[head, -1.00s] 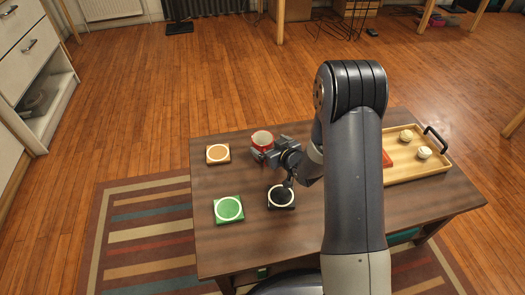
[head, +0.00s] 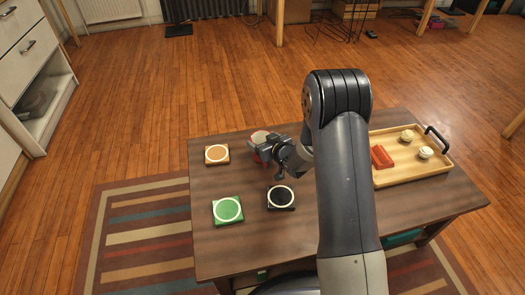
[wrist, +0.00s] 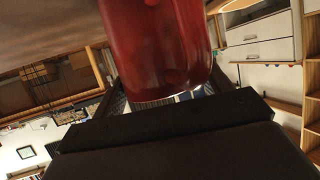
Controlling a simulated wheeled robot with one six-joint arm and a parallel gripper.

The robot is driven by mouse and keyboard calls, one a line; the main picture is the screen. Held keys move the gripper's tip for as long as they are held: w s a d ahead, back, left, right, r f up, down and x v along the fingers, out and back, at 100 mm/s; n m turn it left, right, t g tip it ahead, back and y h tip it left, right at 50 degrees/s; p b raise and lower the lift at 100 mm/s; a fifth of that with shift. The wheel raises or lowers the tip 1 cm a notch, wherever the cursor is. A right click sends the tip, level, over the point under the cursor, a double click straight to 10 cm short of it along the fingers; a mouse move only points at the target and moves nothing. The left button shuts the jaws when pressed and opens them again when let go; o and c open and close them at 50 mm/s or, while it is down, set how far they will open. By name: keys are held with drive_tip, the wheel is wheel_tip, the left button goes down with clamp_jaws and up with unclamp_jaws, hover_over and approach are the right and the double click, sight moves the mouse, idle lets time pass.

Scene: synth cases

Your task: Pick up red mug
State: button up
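The red mug (head: 259,134) stands on the dark wooden table, toward its far left part. In the head view my gripper (head: 262,150) covers most of it, with the rim and a bit of red showing. In the wrist view the red mug (wrist: 165,50) fills the upper middle, close in front of the dark gripper body. Dark finger parts show at its left and right sides, so the mug appears to be between the fingers. I cannot tell whether the fingers touch it or have a gap.
An orange coaster (head: 217,154), a green coaster (head: 228,210) and a black coaster (head: 281,197) lie on the table (head: 235,250). A wooden tray (head: 403,178) at right holds a red block (head: 382,157) and two pale round items (head: 408,136).

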drive_tip(key=c, duration=0.7)
